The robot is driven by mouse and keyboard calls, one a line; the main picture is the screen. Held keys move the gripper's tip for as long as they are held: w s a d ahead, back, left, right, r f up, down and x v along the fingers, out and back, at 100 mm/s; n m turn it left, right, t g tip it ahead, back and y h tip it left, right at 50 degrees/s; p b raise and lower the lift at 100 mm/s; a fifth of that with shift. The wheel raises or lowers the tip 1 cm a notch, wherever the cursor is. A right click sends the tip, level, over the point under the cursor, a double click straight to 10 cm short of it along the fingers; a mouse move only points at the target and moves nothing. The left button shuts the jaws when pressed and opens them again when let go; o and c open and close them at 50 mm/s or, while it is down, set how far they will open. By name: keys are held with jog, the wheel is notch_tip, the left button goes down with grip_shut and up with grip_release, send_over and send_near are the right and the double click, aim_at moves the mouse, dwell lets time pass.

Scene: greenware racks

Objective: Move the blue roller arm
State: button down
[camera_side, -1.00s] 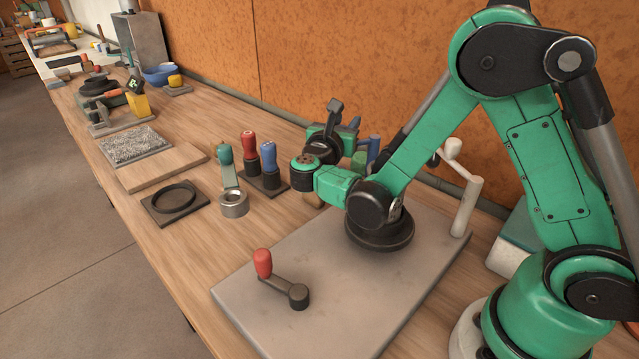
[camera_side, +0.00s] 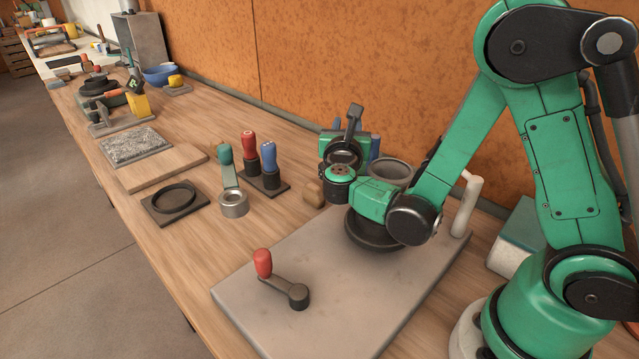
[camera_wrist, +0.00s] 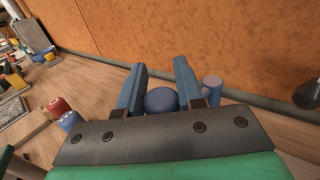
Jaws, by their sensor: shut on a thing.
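The blue roller arm shows in the wrist view as a rounded blue end (camera_wrist: 160,101) between the two blue-grey fingers of my gripper (camera_wrist: 160,80). My gripper is shut on it. Most of the roller arm is hidden behind the gripper's black plate. In the side view, my gripper is toward the back of the table, beyond the grey slab (camera_side: 300,325). My wrist hides the grip itself there, and only bits of blue show behind it.
A red-handled crank (camera_side: 263,264) lies on the slab, and a white post (camera_side: 467,205) stands at its right. Blue-handled (camera_side: 269,155) and red-handled (camera_side: 249,148) tools stand left of my gripper, near a metal ring (camera_side: 233,204). A grey pot (camera_side: 391,172) is close behind my wrist.

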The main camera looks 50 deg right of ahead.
jog(key=c, duration=0.6)
grip_release()
jog(key=shift+o, duration=0.2)
notch_tip(320, 180, up, 20)
dwell(0.4)
